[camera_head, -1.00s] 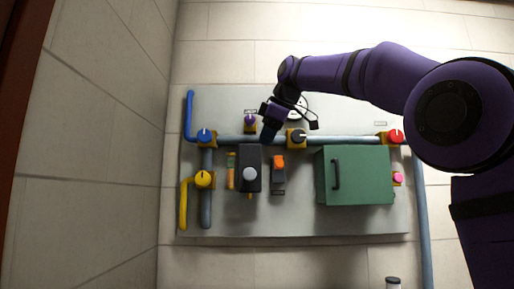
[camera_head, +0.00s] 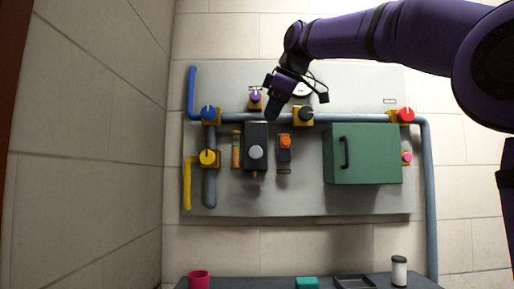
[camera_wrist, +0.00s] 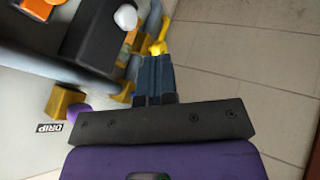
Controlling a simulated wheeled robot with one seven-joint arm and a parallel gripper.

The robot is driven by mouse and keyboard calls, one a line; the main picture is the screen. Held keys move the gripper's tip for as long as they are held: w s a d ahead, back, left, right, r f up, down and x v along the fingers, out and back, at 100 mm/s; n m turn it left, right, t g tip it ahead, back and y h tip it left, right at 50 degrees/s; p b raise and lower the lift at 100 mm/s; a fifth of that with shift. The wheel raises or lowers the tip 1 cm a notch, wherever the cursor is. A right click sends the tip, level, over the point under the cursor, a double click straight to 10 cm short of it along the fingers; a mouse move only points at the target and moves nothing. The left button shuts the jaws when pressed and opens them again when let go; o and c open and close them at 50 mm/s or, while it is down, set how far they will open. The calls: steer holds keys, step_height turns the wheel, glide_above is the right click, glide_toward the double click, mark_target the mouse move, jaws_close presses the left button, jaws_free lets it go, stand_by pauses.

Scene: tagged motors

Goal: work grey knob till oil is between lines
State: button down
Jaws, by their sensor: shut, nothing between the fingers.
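The grey knob (camera_head: 255,152) is a round cap on the front of a black box (camera_head: 256,133) on the wall panel. In the wrist view the knob (camera_wrist: 126,17) is at the top, beyond the fingertips. An upright gauge with orange-yellow colouring (camera_head: 236,155) is just left of the box; its lines and oil level are too small to read. My gripper (camera_head: 271,115) is shut and empty, by the box's upper right edge in the head view and apart from the knob. Its dark fingers (camera_wrist: 154,62) are together in the wrist view.
Blue (camera_head: 208,113), yellow (camera_head: 207,157), purple (camera_head: 255,96), black (camera_head: 306,114) and red (camera_head: 406,115) knobs surround the box. An orange switch (camera_head: 285,141) and a green cabinet (camera_head: 362,154) are to its right. A table (camera_head: 240,284) with small items is below.

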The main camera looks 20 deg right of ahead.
mark_target(257, 149)
steer(key=shift+f, duration=0.1)
steer(key=x, duration=0.3)
steer(key=w+d+x, duration=0.1)
steer(key=x, duration=0.3)
steer(key=w+r+x, duration=0.1)
steer(key=x, duration=0.3)
steer(key=shift+d+f, duration=0.1)
steer(key=shift+w+d, duration=0.15)
steer(key=shift+w, duration=0.45)
steer(key=shift+w+d, duration=0.2)
steer(key=shift+w, duration=0.3)
steer(key=shift+w+d, duration=0.15)
steer(key=shift+w, duration=0.35)
